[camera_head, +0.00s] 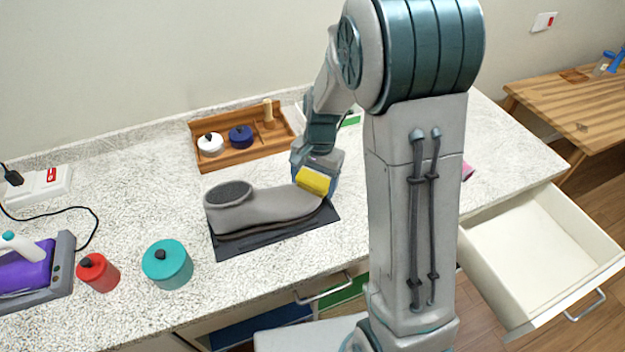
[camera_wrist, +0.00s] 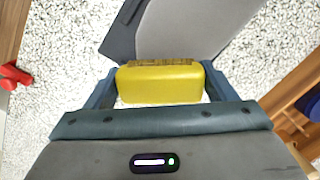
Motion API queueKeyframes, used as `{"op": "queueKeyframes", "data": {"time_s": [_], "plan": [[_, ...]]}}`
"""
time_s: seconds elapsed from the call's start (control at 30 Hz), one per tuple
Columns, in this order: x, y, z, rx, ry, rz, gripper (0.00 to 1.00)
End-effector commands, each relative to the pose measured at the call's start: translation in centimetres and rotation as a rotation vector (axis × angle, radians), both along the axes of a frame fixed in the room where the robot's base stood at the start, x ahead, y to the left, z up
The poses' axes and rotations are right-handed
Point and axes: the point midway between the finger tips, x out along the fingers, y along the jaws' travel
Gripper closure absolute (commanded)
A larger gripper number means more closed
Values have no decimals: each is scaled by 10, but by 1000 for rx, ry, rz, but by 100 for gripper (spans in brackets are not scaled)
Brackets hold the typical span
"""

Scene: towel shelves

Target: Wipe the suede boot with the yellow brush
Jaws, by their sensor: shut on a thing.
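A grey suede boot (camera_head: 262,211) lies on a dark mat (camera_head: 238,246) on the speckled counter, its opening to the left and its toe to the right. The yellow brush (camera_head: 313,180) is at the toe end of the boot. My gripper (camera_wrist: 160,85) is shut on the yellow brush (camera_wrist: 160,83), with one blue finger on each side of it. In the wrist view the boot (camera_wrist: 190,30) is just beyond the brush. I cannot tell whether the brush touches the boot. Part of the gripper is hidden by the brush and my arm in the head view.
A wooden tray (camera_head: 215,163) with white and blue lidded pots stands behind the boot. Red (camera_head: 99,273) and teal (camera_head: 167,264) pots and a purple device (camera_head: 28,270) are at the left. An open drawer (camera_head: 540,255) juts out at the right. Counter between tray and mat is clear.

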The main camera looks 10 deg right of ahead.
Motion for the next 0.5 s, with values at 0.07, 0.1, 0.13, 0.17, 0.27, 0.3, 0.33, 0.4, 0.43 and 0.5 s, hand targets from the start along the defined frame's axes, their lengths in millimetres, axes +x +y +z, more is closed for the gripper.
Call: {"op": "queueKeyframes", "data": {"time_s": [0.07,0.1,0.13,0.17,0.27,0.3,0.33,0.4,0.43,0.5], "plan": [[-1,6,1,0,0,3,59],[-2,9,2,0,0,3,59],[-2,12,2,0,0,3,59],[-3,14,2,0,0,3,59],[-5,23,2,0,0,3,59],[-5,26,2,0,0,2,59],[-6,27,2,0,0,2,59],[-6,29,2,0,-2,2,59],[-6,30,2,1,-1,2,59],[-7,32,2,1,-1,2,59]]}}
